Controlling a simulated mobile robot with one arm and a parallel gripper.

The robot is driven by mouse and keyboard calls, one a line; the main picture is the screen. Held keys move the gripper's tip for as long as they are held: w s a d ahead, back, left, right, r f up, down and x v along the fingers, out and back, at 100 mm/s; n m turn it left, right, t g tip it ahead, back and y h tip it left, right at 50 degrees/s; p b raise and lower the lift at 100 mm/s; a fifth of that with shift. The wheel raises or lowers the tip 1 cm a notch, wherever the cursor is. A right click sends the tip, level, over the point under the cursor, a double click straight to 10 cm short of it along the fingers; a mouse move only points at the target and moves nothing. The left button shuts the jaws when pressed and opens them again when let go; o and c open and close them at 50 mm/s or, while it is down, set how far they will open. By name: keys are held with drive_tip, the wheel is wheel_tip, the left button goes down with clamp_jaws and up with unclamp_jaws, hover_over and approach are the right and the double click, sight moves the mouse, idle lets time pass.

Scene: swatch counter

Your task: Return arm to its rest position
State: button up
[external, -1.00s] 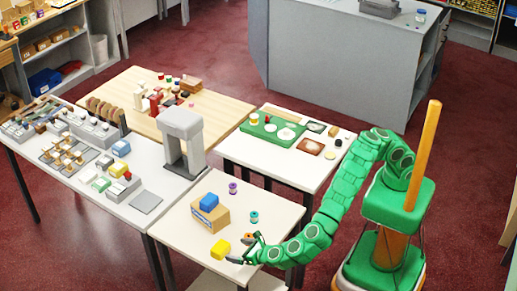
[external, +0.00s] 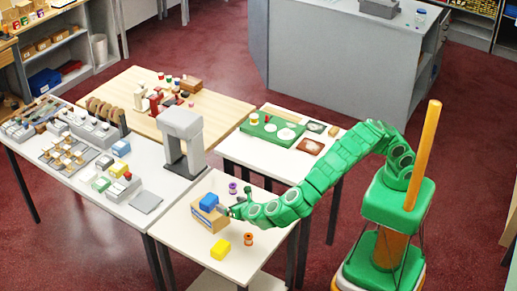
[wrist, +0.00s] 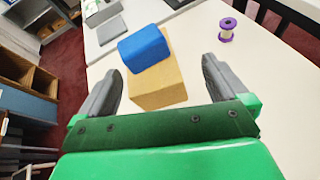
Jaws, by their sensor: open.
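My gripper (external: 228,209) is open at the end of my green arm, which reaches left over the near white table. In the wrist view its two grey fingers (wrist: 162,68) are spread and nothing is clamped between them. A cardboard box (external: 207,219) with a blue block (external: 209,201) on top stands just beyond the gripper. The box (wrist: 160,84) and block (wrist: 144,46) show between the fingers in the wrist view. I cannot tell whether a finger touches the box.
A yellow block (external: 220,249) and a brown-orange spool (external: 249,239) stand nearer the table's front. A purple spool (external: 233,187) stands behind the gripper. Another table with a green board (external: 262,134) lies behind my arm. A grey arch-shaped stand (external: 182,140) rises at the left.

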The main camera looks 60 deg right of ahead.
drive_tip(key=w+d+r+m+g+h, duration=0.1)
drive_tip(key=w+d+r+m, duration=0.25)
drive_tip(key=d, duration=0.55)
drive_tip(key=w+d+r+m+g+h, duration=0.2)
drive_tip(key=d+r, duration=0.2)
drive_tip(key=d, duration=0.4)
drive_tip(key=w+d+r+m+g+h, duration=0.1)
drive_tip(key=w+d+r+m, duration=0.2)
drive_tip(key=d, duration=0.6)
drive_tip(key=s+d+r+m+g+h, duration=0.1)
drive_tip(key=s+d+r+m+g, duration=0.2)
drive_tip(key=d, duration=0.8)
drive_tip(key=s+d+r+m+g, duration=0.1)
drive_tip(key=d+r+m+g, duration=0.2)
drive_tip(key=d, duration=0.7)
drive_tip(key=s+d+m+g+y, duration=0.3)
drive_tip(key=s+d+m, duration=0.6)
drive_tip(key=s+d, duration=0.7)
drive_tip(key=s+a+f+m+g+y, duration=0.1)
drive_tip(key=s+m+y, duration=0.1)
drive_tip(key=s, duration=0.9)
drive_tip(key=s+f+m+y, duration=0.1)
drive_tip(key=s+m+y, duration=0.2)
drive_tip(key=s, duration=0.9)
drive_tip(key=shift+a+f+m+g+y, duration=0.3)
drive_tip(key=shift+a+f+m+g, duration=0.1)
drive_tip(key=shift+m, duration=0.85)
